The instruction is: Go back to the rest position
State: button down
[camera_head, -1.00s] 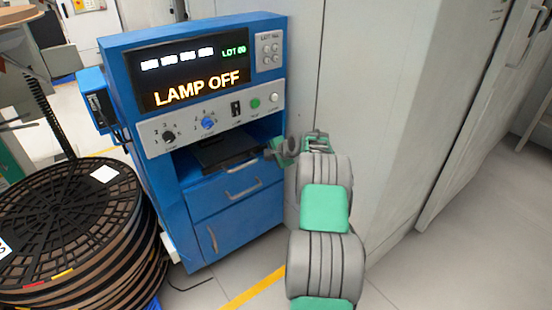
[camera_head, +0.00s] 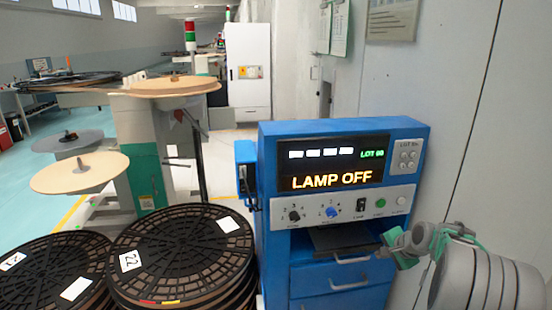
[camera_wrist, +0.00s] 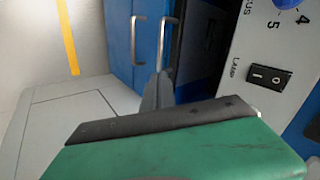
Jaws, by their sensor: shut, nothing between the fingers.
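My gripper (camera_head: 384,250) is at the right front of the blue cabinet (camera_head: 268,215), just below its control panel. In the wrist view the fingers (camera_wrist: 158,92) are together and empty, beside the drawer handles and apart from the panel. A black rocker switch (camera_wrist: 268,77) labelled LAMP shows close to them at the right. The display (camera_head: 330,165) reads LAMP OFF. In the head view my arm comes in from the lower right and covers part of the cabinet's right side.
Stacks of black reels (camera_head: 185,250) stand at the left of the cabinet. A pale wall (camera_head: 440,120) is close on the right. A machine with round tan plates (camera_head: 170,86) stands behind at the left. Open floor (camera_head: 25,180) shows at the far left.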

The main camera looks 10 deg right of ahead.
jog(key=s+a+r+n+g+p, duration=0.1)
jog(key=s+a+r+n+p, duration=0.1)
jog(key=a+r, duration=0.4)
jog(key=s+a+r+n+g+p, duration=0.1)
jog(key=s+a+r+n+p, duration=0.2)
jog(key=a+r, duration=0.35)
jog(key=s+a+r+n+g+p, duration=0.1)
jog(key=s+a+r+n+p, duration=0.3)
jog(key=s+a, duration=0.3)
jog(key=s+a+r+n+g+p, duration=0.1)
jog(key=s+a+r+n+p, duration=0.4)
jog(key=s, duration=0.9)
jog(key=a, duration=0.2)
jog(key=shift+s+a+r+g+h+p, duration=0.3)
jog(key=shift+s+a+g+p, duration=0.05)
jog(key=shift+s+g+p, duration=0.05)
